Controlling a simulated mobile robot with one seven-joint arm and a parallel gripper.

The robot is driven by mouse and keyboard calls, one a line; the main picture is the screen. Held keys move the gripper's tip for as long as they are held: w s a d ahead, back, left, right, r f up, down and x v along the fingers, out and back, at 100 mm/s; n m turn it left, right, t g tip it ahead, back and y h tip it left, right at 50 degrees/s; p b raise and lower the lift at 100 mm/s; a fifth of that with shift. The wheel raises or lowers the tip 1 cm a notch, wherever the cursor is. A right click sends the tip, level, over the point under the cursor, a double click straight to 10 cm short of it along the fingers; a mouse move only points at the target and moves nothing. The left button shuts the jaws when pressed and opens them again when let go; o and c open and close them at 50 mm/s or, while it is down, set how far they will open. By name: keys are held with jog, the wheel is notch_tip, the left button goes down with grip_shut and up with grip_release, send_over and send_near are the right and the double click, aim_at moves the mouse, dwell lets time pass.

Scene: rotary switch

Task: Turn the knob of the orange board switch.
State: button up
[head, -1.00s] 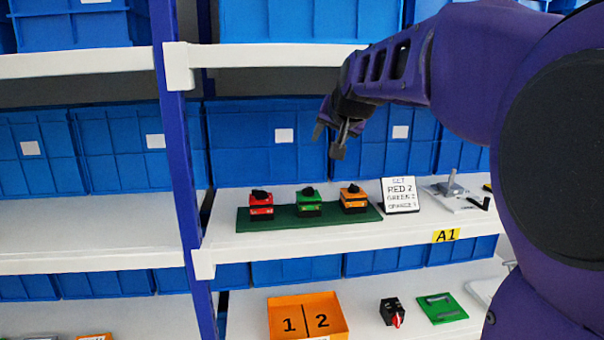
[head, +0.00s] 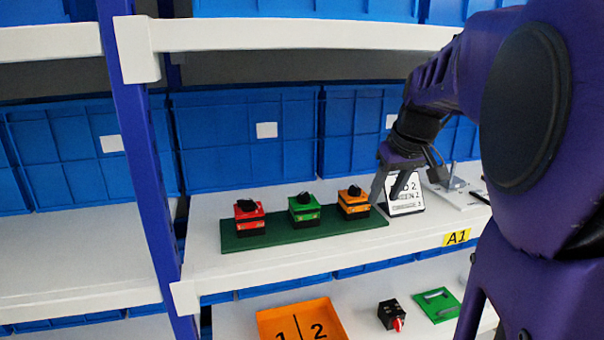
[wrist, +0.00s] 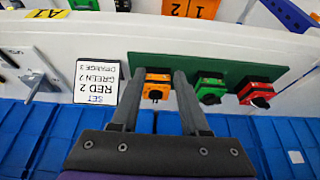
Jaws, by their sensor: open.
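The orange board switch (head: 353,203) stands at the right end of the dark green board (head: 275,236), with a black knob on top. The green switch (head: 304,210) and the red switch (head: 249,218) stand to its left. In the head view my gripper (head: 390,190) is open, just right of the orange switch and in front of the sign. In the wrist view my gripper (wrist: 157,90) is open and empty, and the orange switch (wrist: 156,86) with its black knob appears between the fingers. I cannot tell whether a finger touches it.
A white sign (wrist: 95,84) reads "SET RED 2 GREEN 2 ORANGE 3". Blue bins (head: 240,140) line the back. A lower shelf holds an orange tray (head: 265,318) and a black-red switch (head: 391,315).

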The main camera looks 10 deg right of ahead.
jog(key=p, duration=0.1)
send_near(355, 186)
jog(key=x, duration=0.4)
jog(key=shift+s+f, duration=0.15)
jog(key=shift+f, duration=0.15)
jog(key=shift+w+f, duration=0.65)
jog(key=shift+f, duration=0.2)
jog(key=shift+w+f, duration=0.25)
jog(key=shift+f, duration=0.3)
grip_shut()
